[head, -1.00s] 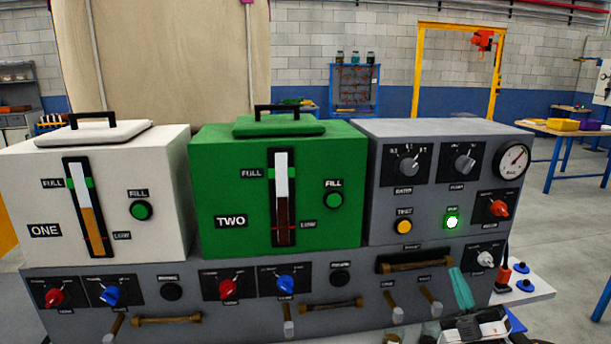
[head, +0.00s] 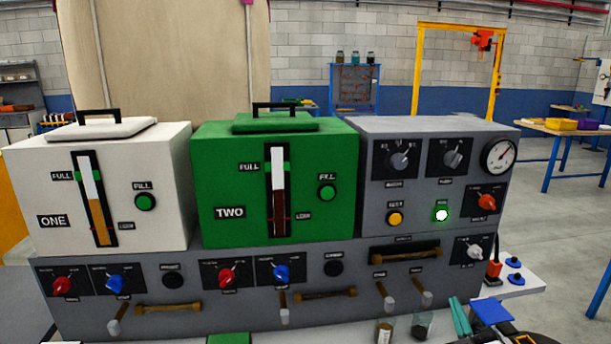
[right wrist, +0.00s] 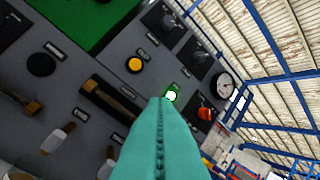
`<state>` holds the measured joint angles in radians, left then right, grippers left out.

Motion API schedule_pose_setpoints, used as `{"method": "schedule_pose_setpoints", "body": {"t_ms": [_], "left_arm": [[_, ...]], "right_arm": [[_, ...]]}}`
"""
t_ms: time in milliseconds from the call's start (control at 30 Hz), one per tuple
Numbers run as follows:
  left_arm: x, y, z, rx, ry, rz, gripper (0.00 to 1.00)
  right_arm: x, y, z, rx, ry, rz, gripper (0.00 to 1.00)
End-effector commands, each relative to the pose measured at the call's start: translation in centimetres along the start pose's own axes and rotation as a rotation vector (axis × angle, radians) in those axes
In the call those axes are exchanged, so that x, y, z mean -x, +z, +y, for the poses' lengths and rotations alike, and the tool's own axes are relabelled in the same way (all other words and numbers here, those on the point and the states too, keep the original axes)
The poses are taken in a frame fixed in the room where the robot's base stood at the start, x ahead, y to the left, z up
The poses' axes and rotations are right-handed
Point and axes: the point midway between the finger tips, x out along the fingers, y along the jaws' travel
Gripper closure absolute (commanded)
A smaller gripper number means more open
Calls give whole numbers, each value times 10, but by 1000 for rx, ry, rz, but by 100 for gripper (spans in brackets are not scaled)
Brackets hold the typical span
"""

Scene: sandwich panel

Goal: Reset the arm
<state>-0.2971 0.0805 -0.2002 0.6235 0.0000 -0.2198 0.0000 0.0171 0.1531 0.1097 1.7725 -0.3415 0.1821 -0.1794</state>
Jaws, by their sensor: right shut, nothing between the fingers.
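My right gripper (head: 460,317) shows at the lower right of the head view, in front of the panel's right part. Its teal fingers are closed together and hold nothing. In the right wrist view the shut fingers (right wrist: 160,120) point toward the grey control box (head: 437,150). My left gripper is not in view.
The white tank ONE (head: 105,185) and green tank TWO (head: 275,180) stand on the grey lower panel (head: 200,320) with knobs, levers and handles. Small jars (head: 422,326) stand in front at the right. A side shelf (head: 520,279) holds blue and red items.

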Motion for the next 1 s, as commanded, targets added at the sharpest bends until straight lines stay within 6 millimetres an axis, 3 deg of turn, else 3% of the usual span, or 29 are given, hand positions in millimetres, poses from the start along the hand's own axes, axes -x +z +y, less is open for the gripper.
{"method": "schedule_pose_setpoints", "body": {"t_ms": [167, 400, 600, 1000], "left_arm": [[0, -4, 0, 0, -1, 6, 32], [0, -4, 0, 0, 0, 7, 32], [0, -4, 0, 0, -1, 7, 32], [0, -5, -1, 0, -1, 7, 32]], "right_arm": [[46, -24, 31, -119, 104, 295, 100], [154, -39, 81, -294, 309, 785, 100], [241, -25, 105, -377, 468, 1105, 100], [350, 19, 112, -429, 681, 1473, 100]]}}
